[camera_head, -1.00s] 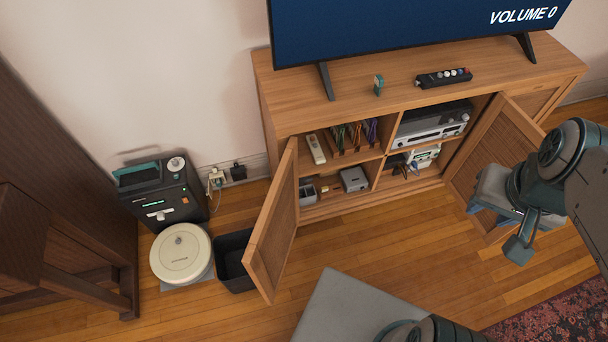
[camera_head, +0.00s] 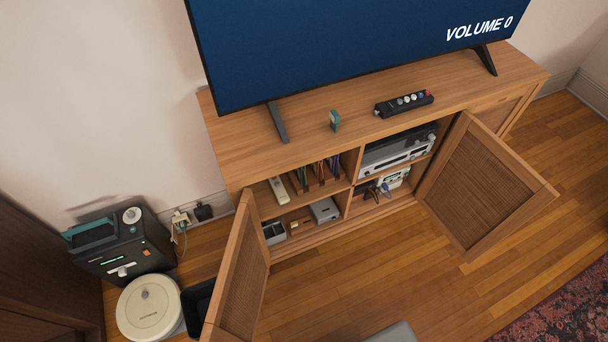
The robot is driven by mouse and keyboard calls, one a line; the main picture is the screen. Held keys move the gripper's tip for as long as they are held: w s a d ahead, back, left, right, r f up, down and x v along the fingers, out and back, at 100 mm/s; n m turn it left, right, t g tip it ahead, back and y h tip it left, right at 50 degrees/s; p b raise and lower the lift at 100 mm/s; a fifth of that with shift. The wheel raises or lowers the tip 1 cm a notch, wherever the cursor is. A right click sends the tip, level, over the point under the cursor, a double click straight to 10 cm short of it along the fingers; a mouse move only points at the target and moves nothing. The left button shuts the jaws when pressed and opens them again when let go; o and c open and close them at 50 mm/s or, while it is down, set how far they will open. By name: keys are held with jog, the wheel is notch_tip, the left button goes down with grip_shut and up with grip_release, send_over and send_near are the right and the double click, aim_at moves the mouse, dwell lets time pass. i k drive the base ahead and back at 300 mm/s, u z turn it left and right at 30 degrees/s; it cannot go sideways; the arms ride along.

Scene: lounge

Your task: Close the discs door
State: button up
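The wooden TV cabinet (camera_head: 370,122) stands against the wall with two doors open. The left door (camera_head: 237,275) stands swung out beside the compartments with slim coloured cases (camera_head: 318,172), which look like discs. Its lower end is cut off by the frame's bottom edge. The right door (camera_head: 482,185) stands wide open beside the compartment with the silver player (camera_head: 398,152). I see no label telling which door is the discs door. My gripper is not in view.
A black bin (camera_head: 197,308), a round cream robot vacuum (camera_head: 150,310) and a black device (camera_head: 122,247) stand left of the left door. The wooden floor (camera_head: 365,275) between the doors is clear. A red patterned rug (camera_head: 560,305) lies at lower right.

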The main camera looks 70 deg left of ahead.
aim_at(233, 314)
jog(key=z, duration=0.1)
jog(key=k, duration=2)
jog(key=u, duration=1.55)
jog(key=i, duration=0.5)
jog(key=u, duration=0.5)
jog(key=k, duration=0.8)
jog(key=z, duration=0.7)
jog(key=i, duration=0.5)
